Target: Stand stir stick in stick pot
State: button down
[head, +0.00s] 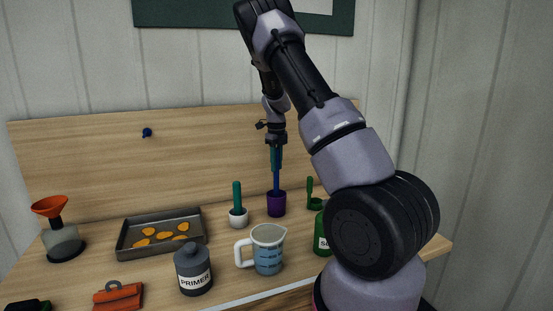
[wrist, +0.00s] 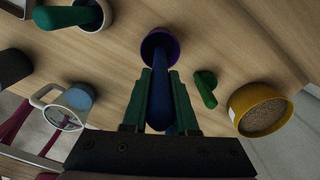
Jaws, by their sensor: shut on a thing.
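My gripper (head: 276,165) is shut on a long blue stir stick (head: 276,183), which hangs upright below the fingers. The stick also shows between the green fingers in the wrist view (wrist: 160,95). The purple stick pot (head: 276,206) stands on the bench directly below my gripper. In the wrist view, the far end of the stick overlaps the mouth of the pot (wrist: 147,48) and seems to be inside it. How deep it reaches is hidden by the pot wall.
A white cup (head: 238,219) with a green handle stands left of the pot; a measuring jug (head: 266,262) stands in front. A small green item (wrist: 206,90) and a yellow tub (wrist: 239,103) lie to the right. A tray (head: 127,246) and grey primer bottle (head: 193,262) stand further left.

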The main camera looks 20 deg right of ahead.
aim_at(277, 172)
jog(key=shift+f, duration=1.9)
jog(key=c, duration=0.6)
grip_release()
notch_tip(277, 172, up, 11)
jog(key=shift+f, duration=0.2)
jog(key=shift+r, duration=0.1)
